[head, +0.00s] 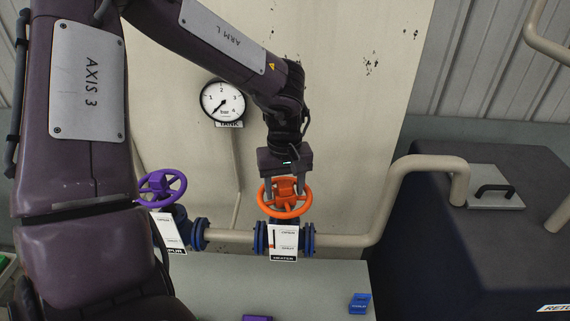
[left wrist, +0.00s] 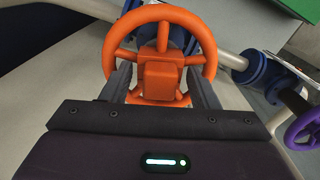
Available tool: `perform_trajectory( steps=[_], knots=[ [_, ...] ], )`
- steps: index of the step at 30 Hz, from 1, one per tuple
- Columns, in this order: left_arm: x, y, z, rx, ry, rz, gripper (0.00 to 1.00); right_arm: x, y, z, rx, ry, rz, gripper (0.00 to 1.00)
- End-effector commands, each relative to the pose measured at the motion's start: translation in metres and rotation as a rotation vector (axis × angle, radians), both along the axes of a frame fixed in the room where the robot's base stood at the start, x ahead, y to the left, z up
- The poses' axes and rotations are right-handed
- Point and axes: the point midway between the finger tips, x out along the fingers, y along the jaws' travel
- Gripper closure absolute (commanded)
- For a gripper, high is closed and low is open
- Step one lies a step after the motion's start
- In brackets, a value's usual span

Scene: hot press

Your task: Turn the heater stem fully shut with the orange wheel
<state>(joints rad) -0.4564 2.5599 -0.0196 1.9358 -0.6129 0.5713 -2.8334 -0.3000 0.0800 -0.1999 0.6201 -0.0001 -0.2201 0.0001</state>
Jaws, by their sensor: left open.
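The orange wheel (head: 284,198) sits on the valve over the beige pipe, above a white tag marked HEATER (head: 284,243). My left gripper (head: 284,192) reaches down to the wheel from above. In the left wrist view its two fingers (left wrist: 160,88) are apart, one on each side of the wheel's orange square hub (left wrist: 160,75). The fingers overlap the near part of the rim; I cannot tell whether they touch it. The valve stem is mostly hidden behind the wheel and tag. My right gripper is not in view.
A purple wheel (head: 161,188) stands on a valve left of the orange one. A gauge (head: 222,101) is on the panel behind. The beige pipe (head: 388,205) bends up toward a dark box (head: 470,235) at the right. A blue block (head: 359,303) lies on the grey surface in front.

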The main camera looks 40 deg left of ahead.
Motion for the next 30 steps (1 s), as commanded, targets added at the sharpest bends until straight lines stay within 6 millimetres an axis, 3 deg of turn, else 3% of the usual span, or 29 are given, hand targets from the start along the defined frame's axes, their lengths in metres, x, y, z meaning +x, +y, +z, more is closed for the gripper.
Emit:
perform_trajectory(
  steps=[5, 30],
  knots=[
    [0.0, 0.0, -0.002, 0.0, -0.001, 0.086, 0.45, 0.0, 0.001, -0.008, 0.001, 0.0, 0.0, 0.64],
    [0.001, 0.0, -0.002, 0.0, -0.001, 1.036, 0.45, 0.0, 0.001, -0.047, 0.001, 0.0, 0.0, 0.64]
  ],
)
